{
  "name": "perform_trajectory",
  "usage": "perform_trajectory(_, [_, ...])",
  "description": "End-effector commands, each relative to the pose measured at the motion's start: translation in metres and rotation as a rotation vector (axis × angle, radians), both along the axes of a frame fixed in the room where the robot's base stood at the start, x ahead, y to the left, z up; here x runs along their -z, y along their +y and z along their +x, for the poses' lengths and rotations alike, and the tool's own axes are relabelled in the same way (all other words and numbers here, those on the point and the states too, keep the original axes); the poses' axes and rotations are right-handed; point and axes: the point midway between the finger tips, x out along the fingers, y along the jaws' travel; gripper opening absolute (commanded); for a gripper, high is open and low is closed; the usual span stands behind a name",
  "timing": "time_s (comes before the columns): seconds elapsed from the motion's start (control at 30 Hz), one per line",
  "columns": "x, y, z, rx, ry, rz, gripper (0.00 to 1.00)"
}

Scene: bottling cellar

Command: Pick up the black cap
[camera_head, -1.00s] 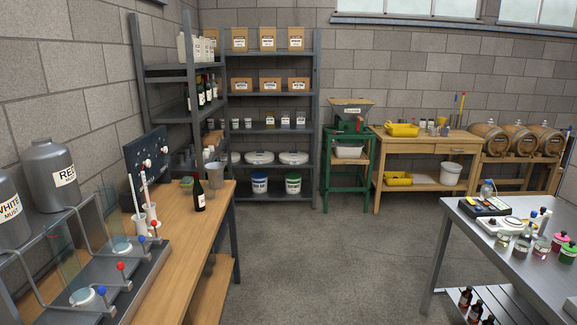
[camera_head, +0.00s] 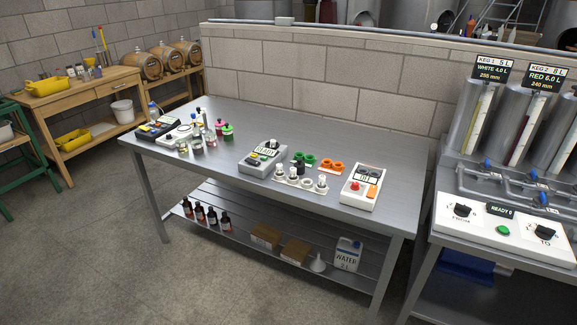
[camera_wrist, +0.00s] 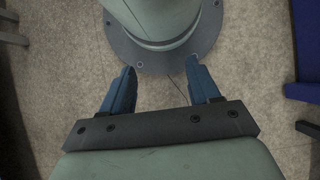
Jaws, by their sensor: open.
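My gripper (camera_wrist: 160,85) shows only in the wrist view. Its two blue fingers are apart with nothing between them. It is over the floor, away from the table, above my own round base. No black cap shows in the wrist view.
A grey device (camera_head: 262,157) is to the left. Keg equipment (camera_head: 500,225) stands at right. The table's front strip is clear.

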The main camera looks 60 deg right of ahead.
Motion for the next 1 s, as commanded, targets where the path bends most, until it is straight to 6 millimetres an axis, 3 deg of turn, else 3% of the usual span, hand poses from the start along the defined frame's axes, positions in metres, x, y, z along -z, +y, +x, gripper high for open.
perform_trajectory(0.17, [-0.002, -0.010, 0.032, 0.023, -0.031, 0.012, 0.61])
perform_trajectory(0.47, [-0.023, -0.060, 0.127, 0.085, -0.132, 0.043, 0.61])
perform_trajectory(0.77, [-0.064, -0.136, 0.209, 0.142, -0.237, 0.055, 0.61])
perform_trajectory(1.0, [-0.110, -0.212, 0.259, 0.183, -0.319, 0.049, 0.61])
